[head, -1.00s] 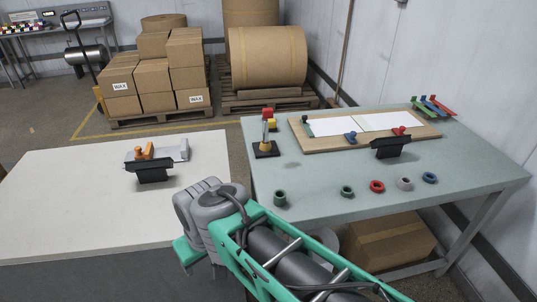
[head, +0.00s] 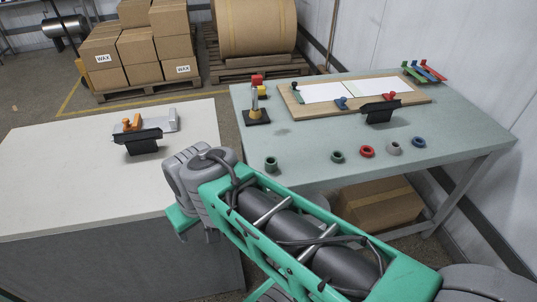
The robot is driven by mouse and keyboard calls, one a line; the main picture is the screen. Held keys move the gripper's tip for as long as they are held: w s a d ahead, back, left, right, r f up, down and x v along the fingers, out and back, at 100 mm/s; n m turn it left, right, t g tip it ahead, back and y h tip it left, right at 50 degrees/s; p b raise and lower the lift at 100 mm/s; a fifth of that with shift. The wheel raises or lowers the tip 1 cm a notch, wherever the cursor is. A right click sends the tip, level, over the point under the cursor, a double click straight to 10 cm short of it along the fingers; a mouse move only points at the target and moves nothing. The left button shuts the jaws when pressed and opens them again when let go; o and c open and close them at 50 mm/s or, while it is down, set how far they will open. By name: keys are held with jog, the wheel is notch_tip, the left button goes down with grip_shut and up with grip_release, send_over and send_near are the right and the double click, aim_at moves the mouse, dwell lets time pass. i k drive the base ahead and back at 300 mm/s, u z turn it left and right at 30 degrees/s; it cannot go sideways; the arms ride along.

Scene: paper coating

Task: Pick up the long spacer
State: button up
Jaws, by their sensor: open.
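Several ring-shaped spacers stand in a loose row along the near part of the grey-green table. The leftmost dark green spacer (head: 271,164) looks the tallest, so it may be the long one. To its right are a second dark green spacer (head: 338,157), a red one (head: 367,152), a grey one (head: 393,148) and a blue one (head: 418,142). My gripper (head: 197,236) is mostly hidden behind my wrist.
The grey-green table (head: 460,130) also carries a wooden board (head: 415,100) with white sheets, a black holder (head: 381,113), a post stand (head: 257,117) and coloured tools (head: 424,71). The white table (head: 60,180) at left holds a black holder (head: 139,141) with an orange-handled tool. A box sits below.

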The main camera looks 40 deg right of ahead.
aim_at(270, 161)
jog(key=k, duration=0.5)
jog(key=z, duration=0.85)
jog(key=i, duration=0.85)
jog(key=u, duration=2.45)
